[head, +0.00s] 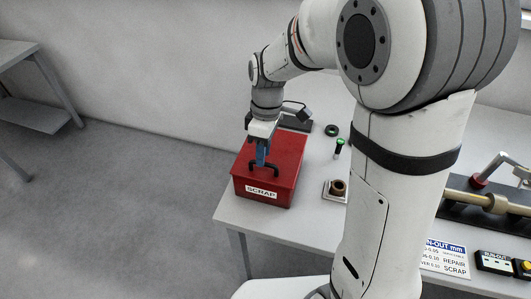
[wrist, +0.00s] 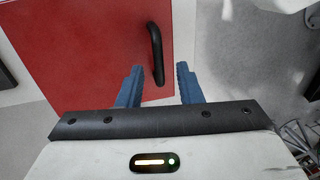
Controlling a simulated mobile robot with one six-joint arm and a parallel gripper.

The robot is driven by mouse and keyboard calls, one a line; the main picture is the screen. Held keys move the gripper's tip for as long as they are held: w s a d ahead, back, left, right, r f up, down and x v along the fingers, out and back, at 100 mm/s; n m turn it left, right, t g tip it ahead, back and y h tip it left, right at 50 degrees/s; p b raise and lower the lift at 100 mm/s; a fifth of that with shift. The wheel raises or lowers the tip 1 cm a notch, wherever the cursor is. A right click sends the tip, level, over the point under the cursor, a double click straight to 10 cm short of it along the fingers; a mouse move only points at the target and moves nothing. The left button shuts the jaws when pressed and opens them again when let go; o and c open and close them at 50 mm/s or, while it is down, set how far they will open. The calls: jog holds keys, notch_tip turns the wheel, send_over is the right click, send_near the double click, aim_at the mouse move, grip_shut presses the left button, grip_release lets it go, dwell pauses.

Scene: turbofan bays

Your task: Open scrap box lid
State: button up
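The red scrap box (head: 262,187) stands near the left corner of the table, with a white SCRAP label on its front. Its red lid (head: 279,147) is shut. The lid's black handle (head: 264,170) is near the front edge and also shows in the wrist view (wrist: 156,52). My gripper (head: 262,160) is over the lid, pointing down at the handle. In the wrist view my gripper (wrist: 160,78) has its two blue fingers apart, with the lower end of the handle showing between the tips. I cannot tell whether they touch it.
The light table (head: 235,215) carries a brown ring part (head: 338,187) on a small plate, a green-topped item (head: 339,146) and a dark ring (head: 332,130) to the right of the box. A run-out sign (head: 445,258) lies farther right. Open floor lies left of the table.

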jog(key=shift+s+f, duration=0.2)
jog(key=shift+f, duration=0.6)
jog(key=shift+c, duration=0.5)
grip_shut()
